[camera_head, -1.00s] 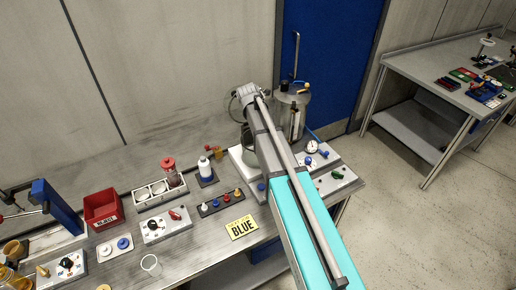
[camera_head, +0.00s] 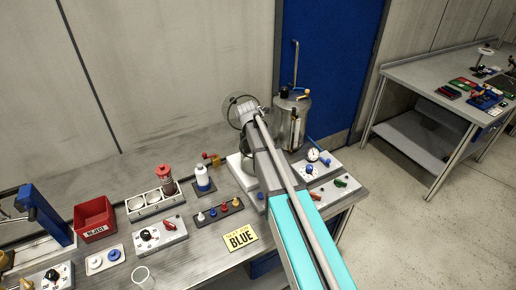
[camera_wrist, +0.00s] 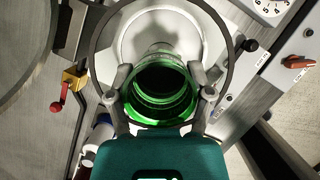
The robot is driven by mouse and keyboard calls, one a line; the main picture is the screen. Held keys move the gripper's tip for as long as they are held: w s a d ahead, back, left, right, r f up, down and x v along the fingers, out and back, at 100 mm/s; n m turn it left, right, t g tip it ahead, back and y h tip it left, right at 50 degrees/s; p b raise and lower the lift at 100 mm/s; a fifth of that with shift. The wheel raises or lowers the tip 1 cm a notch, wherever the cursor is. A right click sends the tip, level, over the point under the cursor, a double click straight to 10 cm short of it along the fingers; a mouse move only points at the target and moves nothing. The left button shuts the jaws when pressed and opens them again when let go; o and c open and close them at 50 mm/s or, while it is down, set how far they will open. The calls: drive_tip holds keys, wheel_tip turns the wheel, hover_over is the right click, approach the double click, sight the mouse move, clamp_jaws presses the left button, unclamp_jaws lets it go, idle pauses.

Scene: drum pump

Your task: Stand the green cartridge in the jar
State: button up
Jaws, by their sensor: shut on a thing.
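My gripper (camera_wrist: 166,90) is shut on the green cartridge (camera_wrist: 160,112), one finger on each side. The cartridge looks like a translucent green tube with a dark hollow, seen end-on from above in the wrist view. A large dark round rim (camera_wrist: 97,28), which looks like the jar's, encircles the cartridge and fingertips there. A pale round base lies beyond it. I cannot tell how deep the cartridge is relative to that rim. In the head view my arm hides the cartridge and fingertips; a clear round glass part (camera_head: 234,112) shows beside my wrist.
A metal tank (camera_head: 291,122) stands behind my arm. A gauge panel (camera_head: 322,166) with knobs is to the right. A red-handled valve (camera_wrist: 63,100) shows at left in the wrist view. A white bottle (camera_head: 202,178), red bin (camera_head: 94,218) and yellow BLUE sign (camera_head: 240,238) are on the bench.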

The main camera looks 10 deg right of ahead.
drive_tip(key=shift+f+b, duration=1.85)
drive_tip(key=shift+b, duration=0.05)
drive_tip(key=shift+f, duration=0.15)
drive_tip(key=o, duration=1.3)
drive_tip(key=shift+r, duration=0.2)
drive_tip(key=p+v, duration=1.1)
drive_tip(key=v, duration=0.1)
